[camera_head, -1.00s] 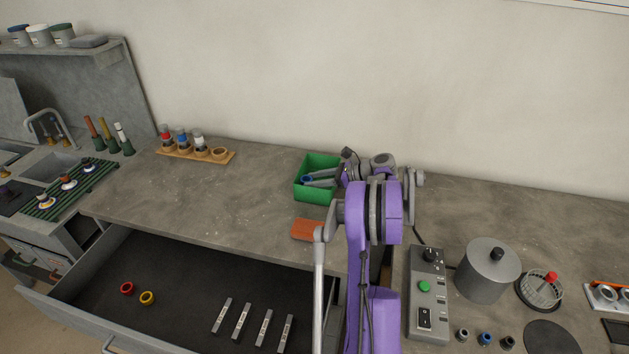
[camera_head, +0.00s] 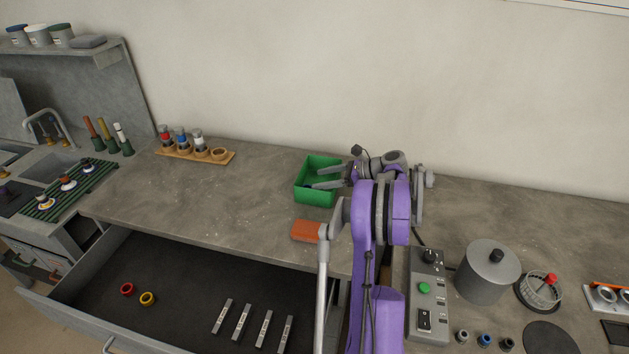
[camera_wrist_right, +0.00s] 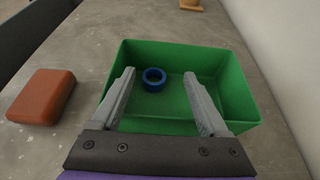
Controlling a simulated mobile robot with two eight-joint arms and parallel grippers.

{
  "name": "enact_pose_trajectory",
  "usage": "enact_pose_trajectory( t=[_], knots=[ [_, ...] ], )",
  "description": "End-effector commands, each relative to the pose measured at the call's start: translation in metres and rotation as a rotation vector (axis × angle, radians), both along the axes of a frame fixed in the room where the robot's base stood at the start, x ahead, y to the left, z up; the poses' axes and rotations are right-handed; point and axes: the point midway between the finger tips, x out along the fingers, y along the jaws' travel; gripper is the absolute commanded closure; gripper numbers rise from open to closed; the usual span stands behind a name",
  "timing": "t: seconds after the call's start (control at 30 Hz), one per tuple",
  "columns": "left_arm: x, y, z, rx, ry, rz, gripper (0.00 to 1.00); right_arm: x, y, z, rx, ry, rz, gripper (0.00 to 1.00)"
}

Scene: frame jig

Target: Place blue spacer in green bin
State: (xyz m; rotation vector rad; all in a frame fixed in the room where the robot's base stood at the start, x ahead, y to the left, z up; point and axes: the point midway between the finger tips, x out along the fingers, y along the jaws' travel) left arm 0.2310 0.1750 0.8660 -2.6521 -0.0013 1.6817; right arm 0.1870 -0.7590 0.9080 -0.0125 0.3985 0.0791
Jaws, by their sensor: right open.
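The blue spacer (camera_wrist_right: 154,79) is a short blue ring. In the right wrist view it lies on the floor of the green bin, toward the bin's left side, apart from both fingers. The green bin (camera_head: 317,197) stands on the worktop; its rim and walls also show in the right wrist view (camera_wrist_right: 240,85). My right gripper (camera_head: 325,178) is open and empty, with its fingertips over the bin. In the right wrist view the two fingers (camera_wrist_right: 160,85) are spread wide. In the head view I cannot make out the spacer inside the bin. My left gripper is not in view.
An orange-brown block (camera_head: 306,231) lies in front of the bin. An open drawer (camera_head: 190,290) holds a red ring (camera_head: 127,289), a yellow ring (camera_head: 148,298) and several metal bars. A wooden rack (camera_head: 172,152) stands left on the worktop. A control box (camera_head: 427,300) stands right of my arm.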

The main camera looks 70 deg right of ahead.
Motion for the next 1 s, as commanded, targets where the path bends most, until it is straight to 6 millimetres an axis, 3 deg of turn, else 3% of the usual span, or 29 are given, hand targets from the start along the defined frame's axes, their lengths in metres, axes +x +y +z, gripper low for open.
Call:
enact_pose_trajectory(
  t=[0.1,0.3,0.6,0.83,0.93,1.0],
  knots=[
    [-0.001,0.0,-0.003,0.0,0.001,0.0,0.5,-0.028,-0.003,0.012,0.0,-0.001,-0.005,0.22],
    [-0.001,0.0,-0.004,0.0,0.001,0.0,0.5,-0.063,-0.006,0.027,0.0,-0.002,-0.004,0.22],
    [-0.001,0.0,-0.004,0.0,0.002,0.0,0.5,-0.081,-0.007,0.036,-0.001,-0.003,-0.002,0.22],
    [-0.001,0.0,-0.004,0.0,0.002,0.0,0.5,-0.073,-0.003,0.036,-0.008,0.005,0.01,0.22],
    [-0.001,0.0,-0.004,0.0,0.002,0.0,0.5,-0.04,0.016,0.034,-0.05,0.044,0.065,0.22],
    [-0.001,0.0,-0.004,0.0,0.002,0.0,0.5,-0.003,0.041,0.031,-0.108,0.091,0.137,0.22]
  ],
)
